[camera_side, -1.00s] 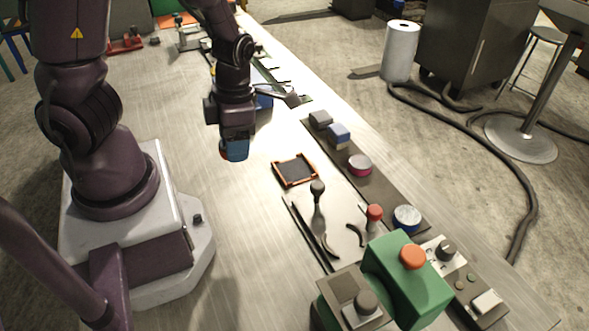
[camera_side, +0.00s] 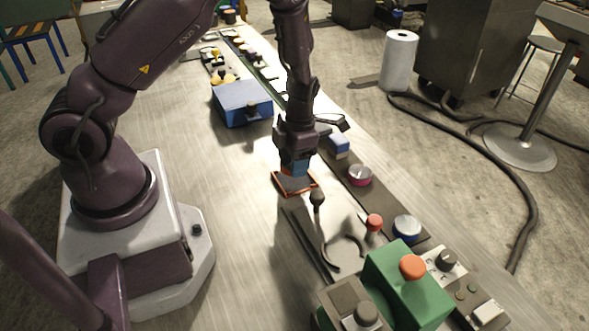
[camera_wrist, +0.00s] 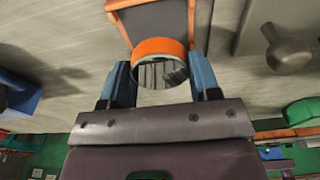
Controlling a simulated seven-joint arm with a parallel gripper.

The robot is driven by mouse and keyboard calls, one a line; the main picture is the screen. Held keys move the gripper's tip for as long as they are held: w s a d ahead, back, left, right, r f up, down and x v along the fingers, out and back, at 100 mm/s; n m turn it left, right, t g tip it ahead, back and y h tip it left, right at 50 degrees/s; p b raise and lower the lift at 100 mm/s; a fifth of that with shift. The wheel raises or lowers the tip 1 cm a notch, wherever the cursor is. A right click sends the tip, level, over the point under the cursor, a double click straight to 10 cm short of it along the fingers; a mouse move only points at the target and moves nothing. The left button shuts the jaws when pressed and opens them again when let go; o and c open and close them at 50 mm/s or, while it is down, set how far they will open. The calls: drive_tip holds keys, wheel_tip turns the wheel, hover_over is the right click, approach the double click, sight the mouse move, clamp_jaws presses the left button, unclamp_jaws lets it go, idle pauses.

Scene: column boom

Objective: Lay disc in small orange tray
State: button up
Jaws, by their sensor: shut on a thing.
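The disc (camera_wrist: 160,47) has an orange edge and a shiny, mirror-like face. In the wrist view it sits between the two blue fingers of my gripper (camera_wrist: 160,68), which is shut on it. In the side view my gripper (camera_side: 295,168) points down over the small orange tray (camera_side: 290,184), and the disc cannot be made out there. The tray has an orange rim and a dark floor. It also shows in the wrist view (camera_wrist: 156,20), just beyond the disc, which overlaps its near edge. The gap between disc and tray is hard to judge.
A black-knobbed lever (camera_side: 317,198) stands close to the tray's front. A green box with an orange button (camera_side: 405,285) is nearer the camera. A blue box (camera_side: 240,102) stands behind; the bench left of the tray is clear.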

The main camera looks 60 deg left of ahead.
sight(294, 180)
drive_tip(key=shift+w+f, duration=0.15)
drive_tip(key=shift+f, duration=0.75)
drive_tip(key=shift+w+f, duration=0.1)
drive_tip(key=shift+f, duration=0.8)
drive_tip(key=shift+f, duration=0.15)
drive_tip(key=o, duration=1.2)
drive_tip(key=shift+c, duration=0.2)
